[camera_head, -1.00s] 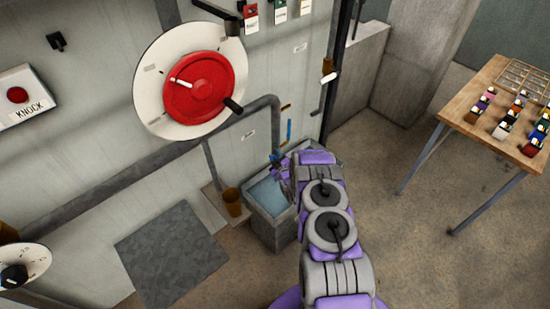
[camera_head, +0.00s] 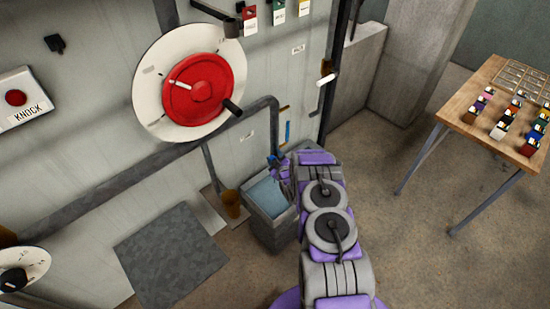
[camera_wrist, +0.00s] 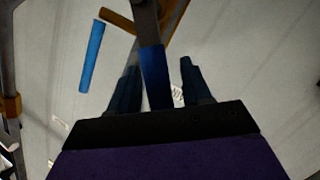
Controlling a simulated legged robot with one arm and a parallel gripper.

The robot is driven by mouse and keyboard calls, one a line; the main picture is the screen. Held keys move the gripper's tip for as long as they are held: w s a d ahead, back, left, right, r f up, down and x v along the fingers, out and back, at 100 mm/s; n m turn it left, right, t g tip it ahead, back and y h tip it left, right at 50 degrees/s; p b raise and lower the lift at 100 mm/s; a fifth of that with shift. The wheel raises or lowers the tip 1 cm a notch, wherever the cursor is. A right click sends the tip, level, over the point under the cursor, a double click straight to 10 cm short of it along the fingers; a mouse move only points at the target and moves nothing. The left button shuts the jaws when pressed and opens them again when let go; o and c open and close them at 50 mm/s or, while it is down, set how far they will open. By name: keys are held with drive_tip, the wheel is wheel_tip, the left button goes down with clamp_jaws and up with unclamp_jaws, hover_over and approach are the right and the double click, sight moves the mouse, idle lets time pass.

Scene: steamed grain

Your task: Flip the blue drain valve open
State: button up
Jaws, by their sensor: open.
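The blue drain valve handle (camera_wrist: 155,76) hangs from a grey metal part in the wrist view, in line with the gap between my fingers. In the head view a small blue piece (camera_head: 273,160) shows by the lower end of the grey pipe, just left of my gripper (camera_head: 283,172). In the wrist view my gripper (camera_wrist: 160,88) is open, with one dark finger on each side of the blue handle. I cannot tell whether either finger touches it. The handle's lower end is hidden behind my gripper body.
A grey basin (camera_head: 257,221) with a pale blue inside stands below the pipe (camera_head: 230,122). A brown cup (camera_head: 232,203) is left of it. A blue strip (camera_head: 288,132) and an orange strip (camera_wrist: 116,20) mark the wall. A table (camera_head: 485,120) with colored blocks stands at right.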

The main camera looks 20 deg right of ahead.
drive_tip(key=s+r+p, duration=0.2)
drive_tip(key=s+r, duration=0.1)
drive_tip(key=s, duration=1.4)
drive_tip(key=shift+a+r+p, duration=0.15)
drive_tip(key=shift+a+p, duration=0.15)
drive_tip(key=shift+a, duration=0.05)
drive_tip(key=shift+c, duration=0.3)
